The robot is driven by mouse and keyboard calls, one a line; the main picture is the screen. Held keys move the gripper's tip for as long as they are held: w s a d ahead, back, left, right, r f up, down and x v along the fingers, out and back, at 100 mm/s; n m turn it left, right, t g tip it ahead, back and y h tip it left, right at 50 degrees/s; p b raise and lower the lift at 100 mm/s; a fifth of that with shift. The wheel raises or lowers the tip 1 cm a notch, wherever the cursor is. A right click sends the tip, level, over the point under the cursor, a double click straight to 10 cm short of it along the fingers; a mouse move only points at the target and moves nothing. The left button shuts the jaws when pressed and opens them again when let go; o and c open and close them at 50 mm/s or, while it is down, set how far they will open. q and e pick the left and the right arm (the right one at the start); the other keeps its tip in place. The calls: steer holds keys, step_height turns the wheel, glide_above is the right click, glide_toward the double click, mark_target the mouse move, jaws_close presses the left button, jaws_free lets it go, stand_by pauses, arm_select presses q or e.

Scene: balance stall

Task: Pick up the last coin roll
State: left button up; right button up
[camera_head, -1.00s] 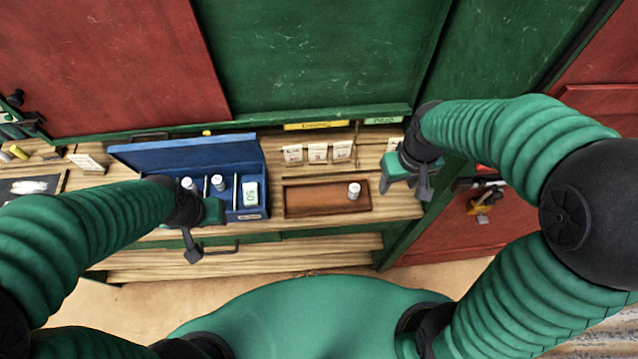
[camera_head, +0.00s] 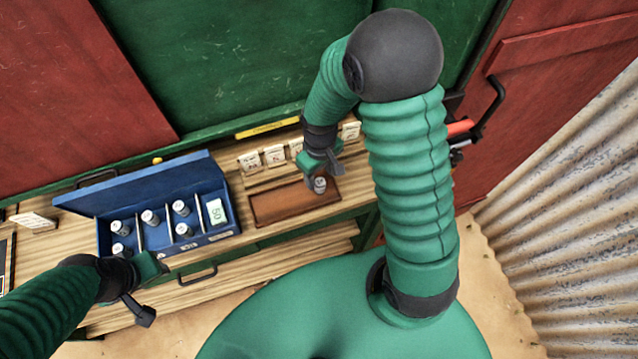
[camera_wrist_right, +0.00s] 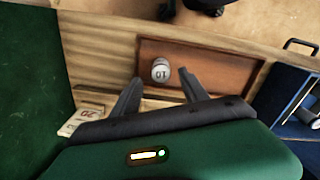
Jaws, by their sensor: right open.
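The last coin roll (camera_head: 320,185) stands upright at the right end of a brown wooden tray (camera_head: 275,207). In the right wrist view the roll (camera_wrist_right: 161,70) shows a "10" on its top, and the tray (camera_wrist_right: 215,68) lies around it. My right gripper (camera_wrist_right: 157,82) is open, with its two fingers apart and the roll just beyond their tips. In the head view my right gripper (camera_head: 322,170) is close above the roll and partly covers it. My left gripper (camera_head: 150,285) is in front of the blue box, and its jaws are not clear.
An open blue cash box (camera_head: 208,236) left of the tray holds several upright coin rolls between dividers and a card marked "50". Small price cards (camera_head: 274,155) stand behind the tray. A corrugated wall (camera_head: 560,190) is on the right.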

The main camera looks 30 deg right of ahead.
mark_target(319, 181)
steer(key=f, duration=0.4)
steer(key=shift+s+a+f, duration=0.1)
steer(key=shift+s+a, duration=0.1)
steer(key=shift+a, duration=0.1)
steer(key=shift+w+d+f, duration=0.15)
steer(key=shift+d+f, duration=0.1)
steer(key=shift+f, duration=0.05)
steer(key=shift+a, duration=0.15)
jaws_close()
